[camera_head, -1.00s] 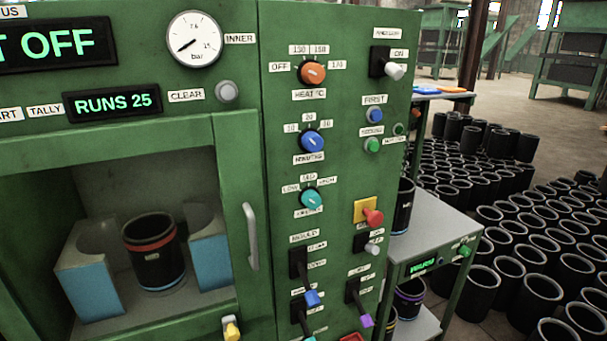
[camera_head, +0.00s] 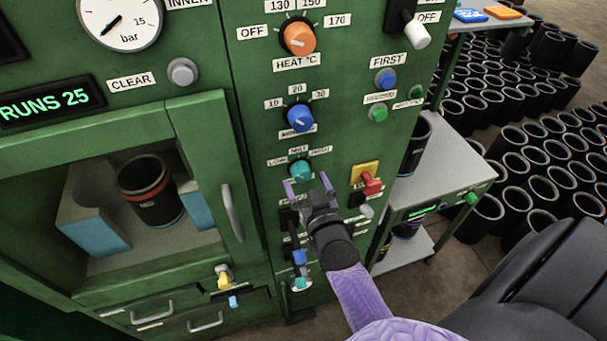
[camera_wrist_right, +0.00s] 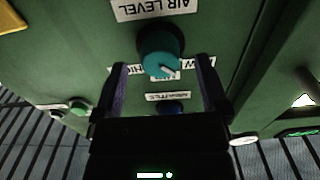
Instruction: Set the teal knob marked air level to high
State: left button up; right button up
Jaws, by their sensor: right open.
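The teal air level knob (camera_head: 300,170) is on the green panel below the blue minutes knob. LOW, MID and HIGH labels arc above it. In the right wrist view the knob (camera_wrist_right: 160,48) appears upside down with its AIR LEVEL plate (camera_wrist_right: 155,8); its white mark lies close to the MID label (camera_wrist_right: 165,76). My right gripper (camera_head: 307,185) is open and empty, just in front of and below the knob. In the right wrist view its two fingers (camera_wrist_right: 164,88) are spread wider than the knob, which shows beyond them and looks untouched. My left gripper is out of view.
The orange heat knob (camera_head: 298,37) and blue minutes knob (camera_head: 299,118) sit above. A red knob on a yellow plate (camera_head: 366,178) is close on the right. Mould switches are below, partly behind my gripper. A grey side table (camera_head: 450,178) stands right of the panel.

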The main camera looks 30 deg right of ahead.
jog(key=shift+x, duration=0.85)
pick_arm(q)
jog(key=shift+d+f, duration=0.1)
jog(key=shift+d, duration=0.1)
pick_arm(e)
jog(key=shift+w, duration=0.15)
grip_shut()
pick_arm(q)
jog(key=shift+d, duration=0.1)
